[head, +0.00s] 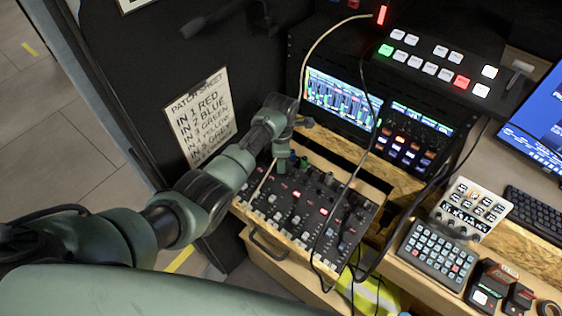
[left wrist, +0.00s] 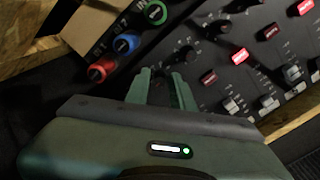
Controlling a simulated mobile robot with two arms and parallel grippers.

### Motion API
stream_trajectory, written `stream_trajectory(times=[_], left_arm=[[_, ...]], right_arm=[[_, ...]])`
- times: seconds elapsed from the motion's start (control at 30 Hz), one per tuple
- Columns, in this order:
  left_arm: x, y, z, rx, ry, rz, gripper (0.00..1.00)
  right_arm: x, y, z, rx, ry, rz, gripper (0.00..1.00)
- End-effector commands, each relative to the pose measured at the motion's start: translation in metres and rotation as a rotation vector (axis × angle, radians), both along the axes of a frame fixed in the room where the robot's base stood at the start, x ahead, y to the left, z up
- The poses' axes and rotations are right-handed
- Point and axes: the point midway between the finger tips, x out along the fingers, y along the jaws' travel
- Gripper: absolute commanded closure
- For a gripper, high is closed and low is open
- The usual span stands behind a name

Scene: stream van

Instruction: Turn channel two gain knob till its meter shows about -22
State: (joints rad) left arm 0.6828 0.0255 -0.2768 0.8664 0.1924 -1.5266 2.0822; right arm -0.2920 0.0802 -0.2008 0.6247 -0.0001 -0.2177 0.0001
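The mixer (head: 318,213) is a dark panel with rows of knobs, faders and lit red buttons, set in a wooden frame. My left gripper (head: 283,158) points down at its far left part. In the left wrist view the two green fingers (left wrist: 161,80) stand apart with a dark gap between them, close to the panel. A dark knob (left wrist: 186,53) shows just beyond the tips. I cannot tell whether a finger touches a knob, or which channel this is. The meter screen (head: 338,100) behind the mixer shows coloured bars; its numbers are too small to read.
Red, blue and green ringed sockets (left wrist: 126,43) are left of the fingers. A loose cable (head: 349,185) hangs across the mixer. A patch sheet (head: 203,115) is on the dark panel at left. A keypad (head: 436,254) and a white controller (head: 470,208) stand at right.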

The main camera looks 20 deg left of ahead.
Motion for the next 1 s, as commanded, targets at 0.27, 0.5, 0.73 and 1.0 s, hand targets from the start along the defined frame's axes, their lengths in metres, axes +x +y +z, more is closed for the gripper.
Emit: stream_trajectory(times=[0.27, 0.5, 0.73, 1.0], left_arm=[[0.0, 0.0, 0.0, 0.0, 0.0, -0.002, 1.0], [0.0, -0.001, 0.002, -0.001, 0.002, -0.055, 1.0], [0.0, -0.001, 0.003, -0.002, 0.002, -0.202, 1.0], [0.0, -0.001, 0.003, -0.002, 0.0, -0.451, 1.0]], right_arm=[[-0.015, -0.001, -0.001, -0.001, 0.021, -0.001, 0.68], [-0.014, -0.001, 0.004, -0.002, 0.021, -0.001, 0.68], [-0.011, -0.001, 0.015, -0.002, 0.017, -0.001, 0.68], [-0.01, -0.001, 0.028, -0.001, 0.015, -0.001, 0.68]])
